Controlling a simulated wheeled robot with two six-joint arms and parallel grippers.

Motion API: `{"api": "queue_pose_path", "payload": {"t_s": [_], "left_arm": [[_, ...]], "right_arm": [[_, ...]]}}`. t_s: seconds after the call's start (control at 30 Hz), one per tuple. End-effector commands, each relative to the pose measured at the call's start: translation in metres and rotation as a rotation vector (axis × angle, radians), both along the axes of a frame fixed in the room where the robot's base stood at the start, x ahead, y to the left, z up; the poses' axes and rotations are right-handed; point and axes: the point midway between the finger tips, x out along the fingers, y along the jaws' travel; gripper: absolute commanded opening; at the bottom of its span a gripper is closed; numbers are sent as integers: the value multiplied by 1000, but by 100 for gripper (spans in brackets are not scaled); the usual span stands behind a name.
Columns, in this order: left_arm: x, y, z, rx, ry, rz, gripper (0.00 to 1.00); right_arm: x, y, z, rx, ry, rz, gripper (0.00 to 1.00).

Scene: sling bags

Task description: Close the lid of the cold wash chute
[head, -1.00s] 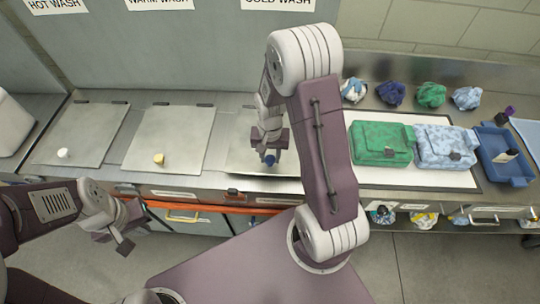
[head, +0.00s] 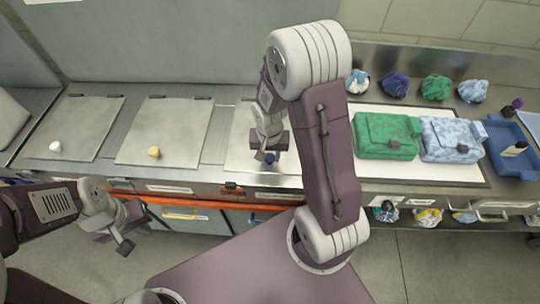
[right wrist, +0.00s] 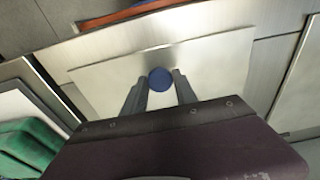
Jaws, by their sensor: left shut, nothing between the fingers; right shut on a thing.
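The cold wash lid (head: 240,150) is a grey metal plate with a blue knob (head: 269,157), third from the left on the counter. It lies flat or nearly flat; my right arm hides much of it, so a small gap cannot be ruled out. In the right wrist view the lid (right wrist: 215,85) fills the middle, its edge close to the counter. My right gripper (head: 268,150) points down over the lid, shut on the blue knob (right wrist: 160,79). My left gripper (head: 122,238) is shut and empty, in front of the counter at lower left.
A lid with a white knob (head: 56,146) and one with a yellow knob (head: 154,152) lie flat to the left. To the right are a green bag (head: 387,136), a light blue patterned bag (head: 450,140) and a blue tray (head: 512,150). Cloth bundles (head: 432,88) stand behind.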

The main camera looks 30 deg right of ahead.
Motion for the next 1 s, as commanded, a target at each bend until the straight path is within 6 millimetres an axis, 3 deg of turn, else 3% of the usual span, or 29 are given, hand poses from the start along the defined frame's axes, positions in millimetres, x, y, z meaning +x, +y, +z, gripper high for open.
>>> {"api": "queue_pose_path", "payload": {"t_s": [0.1, 0.13, 0.2, 0.53, 0.8, 1.0], "left_arm": [[0, 0, 0, 0, 0, 0, 0], [0, 0, 0, 0, 0, 0, 0], [0, 0, 0, 0, 0, 0, 0], [0, 0, 1, 0, 0, 0, 0], [0, 0, 12, 0, 0, 0, 0], [0, 0, 14, 0, 0, 0, 0]], "right_arm": [[-3, 0, -3, 1, 11, -1, 0], [-3, 0, -3, 1, 11, -1, 42], [-3, 0, -3, 1, 11, -1, 56], [-2, 0, 3, 0, 8, 0, 56], [-7, 3, 60, 0, 4, 0, 56], [-10, 5, 85, 1, 9, 1, 56]]}}
